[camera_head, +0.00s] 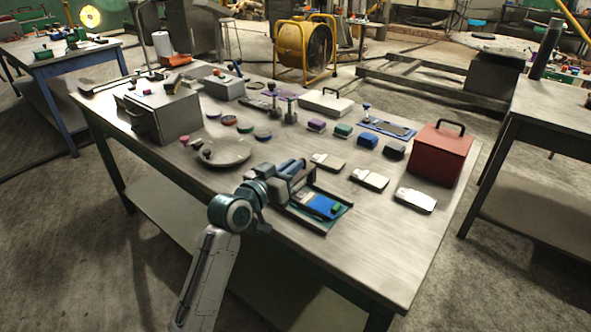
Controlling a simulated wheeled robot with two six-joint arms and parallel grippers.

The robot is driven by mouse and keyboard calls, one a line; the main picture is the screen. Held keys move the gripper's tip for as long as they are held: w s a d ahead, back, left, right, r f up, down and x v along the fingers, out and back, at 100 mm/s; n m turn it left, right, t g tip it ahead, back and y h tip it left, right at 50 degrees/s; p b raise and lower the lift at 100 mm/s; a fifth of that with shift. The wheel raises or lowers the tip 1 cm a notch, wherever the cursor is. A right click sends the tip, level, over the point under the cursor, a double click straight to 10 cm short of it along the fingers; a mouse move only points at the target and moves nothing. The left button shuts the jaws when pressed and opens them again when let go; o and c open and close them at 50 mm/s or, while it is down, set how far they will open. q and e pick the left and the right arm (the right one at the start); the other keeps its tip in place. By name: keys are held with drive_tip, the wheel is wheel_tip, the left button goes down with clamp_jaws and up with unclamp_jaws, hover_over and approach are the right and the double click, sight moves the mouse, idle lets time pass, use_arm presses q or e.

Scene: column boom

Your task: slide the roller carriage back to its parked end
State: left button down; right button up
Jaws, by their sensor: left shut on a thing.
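A flat imprinter-like device lies near the front edge of the table, its dark green-grey bed (334,222) showing at the right. A blue sheet (318,204) and a small green block (336,209) lie on the bed. The roller carriage (291,167), grey with a blue-grey cylinder, stands across the left part of the bed. My left gripper (284,184) is at the carriage and shut on it; the arm hides part of the device's left end, and the fingertips are hard to make out. My right gripper is not in view.
A round grey plate (224,153) lies left of the device. Several pale flat pieces lie to its right, including one (370,179). A red box (440,154) stands at the right, a metal box (163,110) at the left. The table's front right is clear.

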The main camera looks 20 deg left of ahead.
use_arm(q)
drive_tip(key=w+a+b, duration=0.2)
drive_tip(key=w+a, duration=0.1)
drive_tip(key=a, duration=0.6)
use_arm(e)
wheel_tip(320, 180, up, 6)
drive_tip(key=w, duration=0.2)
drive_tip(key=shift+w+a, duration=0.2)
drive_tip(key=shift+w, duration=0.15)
use_arm(q)
drive_tip(key=shift+w+r, duration=0.1)
drive_tip(key=shift+w, duration=0.05)
drive_tip(key=c, duration=1.5)
unclamp_jaws()
drive_tip(key=shift+a, duration=0.1)
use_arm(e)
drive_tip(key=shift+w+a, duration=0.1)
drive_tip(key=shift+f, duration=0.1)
